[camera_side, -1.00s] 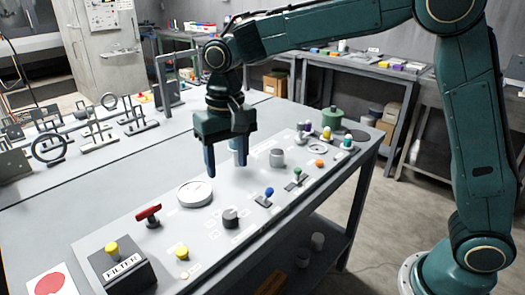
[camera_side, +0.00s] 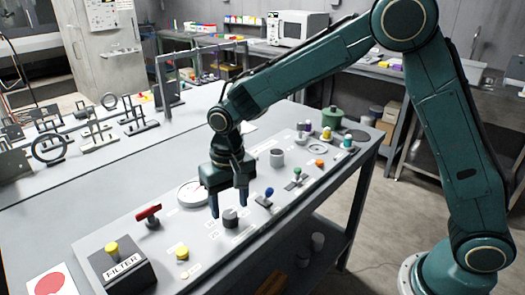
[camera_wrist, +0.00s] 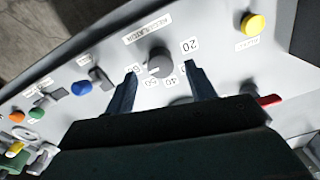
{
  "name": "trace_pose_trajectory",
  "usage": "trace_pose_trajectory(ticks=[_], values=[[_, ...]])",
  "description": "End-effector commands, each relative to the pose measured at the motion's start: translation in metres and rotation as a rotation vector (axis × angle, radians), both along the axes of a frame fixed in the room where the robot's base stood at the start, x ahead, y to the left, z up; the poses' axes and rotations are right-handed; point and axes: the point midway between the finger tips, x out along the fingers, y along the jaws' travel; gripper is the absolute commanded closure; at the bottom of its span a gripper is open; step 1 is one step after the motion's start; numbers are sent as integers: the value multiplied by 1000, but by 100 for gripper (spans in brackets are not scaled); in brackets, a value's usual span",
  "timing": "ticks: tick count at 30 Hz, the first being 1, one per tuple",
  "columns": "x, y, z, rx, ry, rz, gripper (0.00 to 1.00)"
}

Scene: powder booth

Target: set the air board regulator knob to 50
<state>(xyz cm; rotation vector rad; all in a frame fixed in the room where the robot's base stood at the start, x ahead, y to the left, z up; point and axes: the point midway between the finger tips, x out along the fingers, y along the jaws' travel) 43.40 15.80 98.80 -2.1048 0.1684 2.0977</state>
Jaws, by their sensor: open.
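The regulator knob (camera_wrist: 160,60) is a dark round knob on the light panel, below a REGULATOR label. Number labels including 20 and 40 surround it; others are partly hidden or hard to read. A pale mark on the knob points toward the lower left in the wrist view. In the side view the knob (camera_side: 230,219) stands upright near the panel's middle. My gripper (camera_side: 229,212) points down over it, its blue fingers apart. In the wrist view the gripper's fingertips (camera_wrist: 161,69) lie on either side of the knob, with visible gaps. Contact is not visible.
A white round gauge (camera_side: 192,192) is just behind my gripper. A red lever (camera_side: 148,213), a yellow button (camera_side: 182,253) and a blue-topped switch (camera_side: 267,195) stand nearby on the panel. The FILTER box (camera_side: 122,266) is at the near left.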

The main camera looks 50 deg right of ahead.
Motion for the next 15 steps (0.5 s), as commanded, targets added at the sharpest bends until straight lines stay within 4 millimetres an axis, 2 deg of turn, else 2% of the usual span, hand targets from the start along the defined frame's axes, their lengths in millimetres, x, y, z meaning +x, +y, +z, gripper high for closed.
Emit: trace_pose_trajectory(ticks=[6,15], values=[[0,1,-22,-1,2,0,45],[0,1,-28,0,0,0,45]])
